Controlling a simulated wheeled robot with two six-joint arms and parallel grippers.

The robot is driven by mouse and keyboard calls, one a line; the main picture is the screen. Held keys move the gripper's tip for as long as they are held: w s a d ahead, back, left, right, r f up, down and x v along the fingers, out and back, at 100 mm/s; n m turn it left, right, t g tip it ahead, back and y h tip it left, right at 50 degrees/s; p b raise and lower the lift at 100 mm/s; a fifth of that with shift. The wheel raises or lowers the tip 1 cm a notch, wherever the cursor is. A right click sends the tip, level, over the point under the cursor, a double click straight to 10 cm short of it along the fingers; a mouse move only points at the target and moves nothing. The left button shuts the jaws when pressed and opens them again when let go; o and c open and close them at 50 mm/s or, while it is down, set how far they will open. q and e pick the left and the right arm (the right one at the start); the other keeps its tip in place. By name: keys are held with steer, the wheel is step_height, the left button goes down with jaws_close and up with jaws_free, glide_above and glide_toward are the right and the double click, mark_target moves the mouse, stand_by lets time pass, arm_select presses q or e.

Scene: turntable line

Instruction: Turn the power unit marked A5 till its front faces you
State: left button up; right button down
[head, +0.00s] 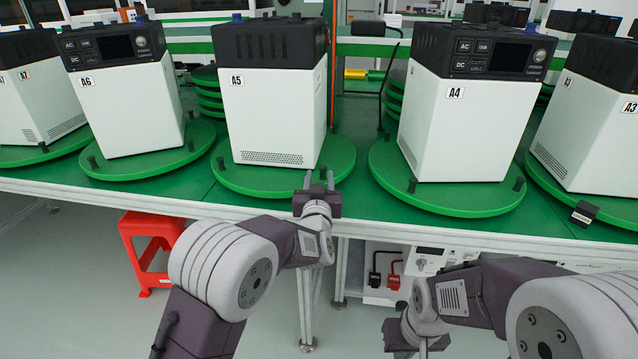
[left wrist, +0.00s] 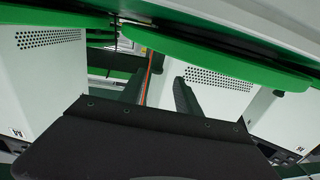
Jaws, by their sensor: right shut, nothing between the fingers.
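The power unit marked A5 (head: 268,105) is a white box with a black top on a round green turntable (head: 240,184). A plain white side with the A5 label and a vent grille faces me; no control panel shows on it. A dark peg (head: 220,163) stands at the turntable's left rim. My left gripper (head: 319,180) is open at the turntable's front right rim, fingers apart and pointing away from me. I cannot tell whether it touches the rim or a peg. The unit's vented side shows in the left wrist view (left wrist: 215,82). My right gripper (head: 402,350) is shut and empty, low before the table.
Units A6 (head: 120,105) and A4 (head: 455,125) stand on their own turntables on either side, with control panels showing. More units stand at both ends. A red stool (head: 150,240) is under the table's left part. A small black block (head: 584,213) is at the right front edge.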

arm_select(q)
steer(key=s, duration=0.1)
steer(key=s+b, duration=0.1)
steer(key=s, duration=0.1)
steer(key=shift+f+b, duration=0.25)
steer(key=shift+b, duration=0.1)
steer(key=shift+s+a+r, duration=0.1)
steer(key=shift+s+r, duration=0.05)
steer(key=shift+s, duration=0.25)
steer(key=shift+a, duration=0.1)
